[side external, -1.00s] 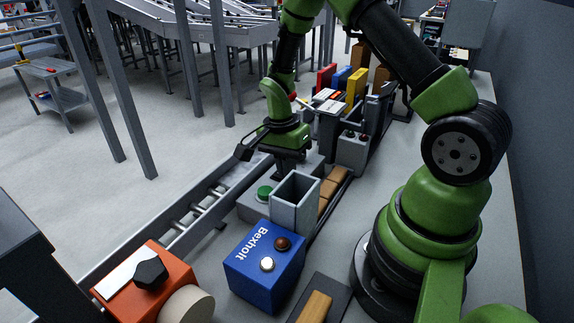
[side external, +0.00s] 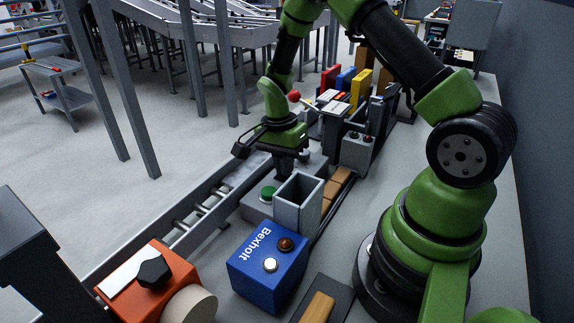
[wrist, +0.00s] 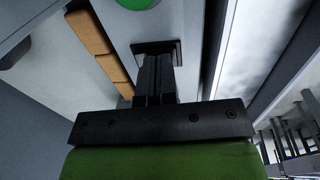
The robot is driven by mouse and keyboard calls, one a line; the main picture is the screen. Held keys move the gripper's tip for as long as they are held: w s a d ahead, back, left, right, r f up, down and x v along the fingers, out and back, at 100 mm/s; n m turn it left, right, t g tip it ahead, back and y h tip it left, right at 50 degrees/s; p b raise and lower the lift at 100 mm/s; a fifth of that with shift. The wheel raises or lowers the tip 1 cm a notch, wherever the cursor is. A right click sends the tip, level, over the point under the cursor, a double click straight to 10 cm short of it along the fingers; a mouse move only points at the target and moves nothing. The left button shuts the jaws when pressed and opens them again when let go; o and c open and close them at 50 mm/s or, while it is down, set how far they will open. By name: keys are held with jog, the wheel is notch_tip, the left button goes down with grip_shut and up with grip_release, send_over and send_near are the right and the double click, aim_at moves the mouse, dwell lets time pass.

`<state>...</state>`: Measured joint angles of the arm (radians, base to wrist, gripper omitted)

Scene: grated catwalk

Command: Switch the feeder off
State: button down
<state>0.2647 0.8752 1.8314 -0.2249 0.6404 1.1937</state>
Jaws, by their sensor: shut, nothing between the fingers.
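A grey box with a green round button (side external: 268,193) stands beside the roller conveyor; the button also shows at the top of the wrist view (wrist: 137,3). A blue box marked Bexholt (side external: 262,268) has a dark red-brown button (side external: 286,244) and a white button (side external: 270,265) on top. My gripper (side external: 289,172) is shut and empty, pointing down over the grey box, beyond the green button. In the wrist view its fingers (wrist: 157,58) end at a dark square plate (wrist: 142,47) on a grey surface. I cannot tell whether they touch it. The frames do not show which box is the feeder.
A grey open-topped bin (side external: 298,204) stands close to my gripper, with brown blocks (side external: 338,183) behind it. An orange box with a black knob (side external: 154,273) is at the front left. Coloured upright items (side external: 361,90) stand farther back. The roller conveyor (side external: 205,208) runs along the left.

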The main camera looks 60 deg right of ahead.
notch_tip(320, 180, up, 14)
jog(key=w, duration=0.1)
jog(key=shift+w, duration=0.4)
jog(key=shift+s, duration=0.75)
jog(key=f, duration=0.4)
jog(key=s+f, duration=0.1)
jog(key=f, duration=0.9)
jog(key=shift+s, duration=0.35)
